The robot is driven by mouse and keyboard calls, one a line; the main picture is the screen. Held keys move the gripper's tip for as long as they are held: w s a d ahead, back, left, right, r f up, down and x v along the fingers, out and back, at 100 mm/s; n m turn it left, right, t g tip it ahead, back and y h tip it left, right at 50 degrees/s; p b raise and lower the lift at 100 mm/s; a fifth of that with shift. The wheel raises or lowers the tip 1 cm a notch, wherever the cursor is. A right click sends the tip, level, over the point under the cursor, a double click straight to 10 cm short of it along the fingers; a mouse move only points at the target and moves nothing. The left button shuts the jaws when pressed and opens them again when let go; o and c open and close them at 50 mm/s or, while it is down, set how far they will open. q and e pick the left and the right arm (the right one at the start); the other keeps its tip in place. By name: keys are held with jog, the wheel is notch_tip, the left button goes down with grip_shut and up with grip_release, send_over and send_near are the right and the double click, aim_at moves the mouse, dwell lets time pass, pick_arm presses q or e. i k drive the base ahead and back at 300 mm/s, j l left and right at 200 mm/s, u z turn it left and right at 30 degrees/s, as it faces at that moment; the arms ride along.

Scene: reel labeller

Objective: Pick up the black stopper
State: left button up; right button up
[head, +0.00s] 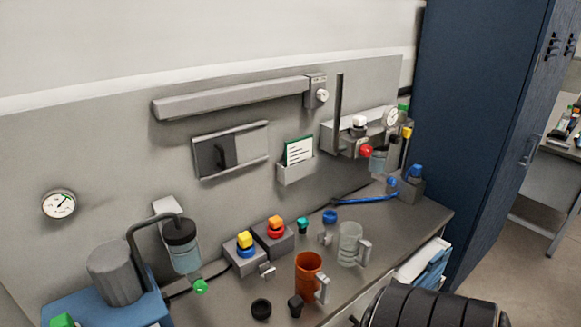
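A small black stopper (296,305) stands on the grey bench top near its front edge, in the lower middle of the head view. It is just left of and in front of an orange mug (308,275). A round black cap (261,309) lies a little to its left, apart from it.
A clear mug (350,245) stands behind right of the orange mug. Behind are grey boxes with a yellow knob (244,239) and an orange knob (275,223), and a teal stopper (303,225).

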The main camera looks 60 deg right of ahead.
aim_at(295, 304)
jog(key=z, duration=0.4)
jog(key=l+z, duration=0.1)
jog(key=z, duration=0.3)
jog(key=l+z, duration=0.1)
jog(key=z, duration=0.3)
jog(key=l+z, duration=0.1)
jog(key=z, duration=0.3)
jog(key=k, duration=0.05)
